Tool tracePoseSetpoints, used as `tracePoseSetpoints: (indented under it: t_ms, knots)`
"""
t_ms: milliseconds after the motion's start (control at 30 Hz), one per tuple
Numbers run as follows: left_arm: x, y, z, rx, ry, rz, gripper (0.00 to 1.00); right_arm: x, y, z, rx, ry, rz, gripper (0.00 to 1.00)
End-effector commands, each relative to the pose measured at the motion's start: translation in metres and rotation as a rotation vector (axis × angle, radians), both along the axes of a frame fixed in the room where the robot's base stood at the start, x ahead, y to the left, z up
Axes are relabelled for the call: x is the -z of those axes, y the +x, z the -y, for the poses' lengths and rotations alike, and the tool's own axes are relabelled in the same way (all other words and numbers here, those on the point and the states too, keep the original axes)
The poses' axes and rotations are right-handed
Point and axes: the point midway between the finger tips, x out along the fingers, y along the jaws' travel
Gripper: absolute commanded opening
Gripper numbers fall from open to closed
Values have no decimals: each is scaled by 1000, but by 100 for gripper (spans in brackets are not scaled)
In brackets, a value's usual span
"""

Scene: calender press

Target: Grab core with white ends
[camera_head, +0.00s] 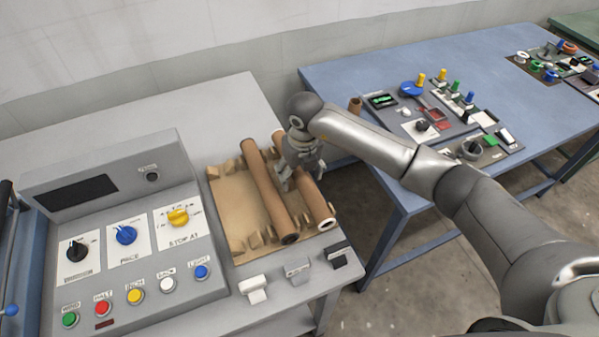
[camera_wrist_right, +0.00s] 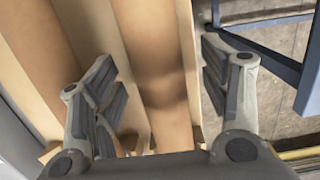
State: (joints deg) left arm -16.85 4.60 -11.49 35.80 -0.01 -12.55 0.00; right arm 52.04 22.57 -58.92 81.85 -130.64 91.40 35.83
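Two brown cardboard cores lie side by side on a wooden cradle (camera_head: 230,205) on the grey table. My right gripper (camera_head: 302,178) is over the right core. In the right wrist view my right gripper (camera_wrist_right: 160,85) is open, with one finger on each side of this core (camera_wrist_right: 158,50) and gaps visible between. My left gripper is not in view.
A grey control console (camera_head: 120,220) with knobs and buttons stands left of the cradle. Small white, grey and black blocks (camera_head: 298,270) sit at the table's front edge. A blue table (camera_head: 340,80) with control panels stands to the right, across a floor gap.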

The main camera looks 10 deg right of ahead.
Motion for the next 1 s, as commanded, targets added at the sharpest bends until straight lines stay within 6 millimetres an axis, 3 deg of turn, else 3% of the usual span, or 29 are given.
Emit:
tracePoseSetpoints:
  t_ms: [67,400,767,1000]
  knots:
    - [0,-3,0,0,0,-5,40,0,0,0,0,0,0,60]
    - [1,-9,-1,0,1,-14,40,-1,0,0,1,0,0,17]
    - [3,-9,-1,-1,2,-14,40,-6,1,0,1,1,2,16]
    - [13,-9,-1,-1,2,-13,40,-34,-2,-1,-1,1,4,16]
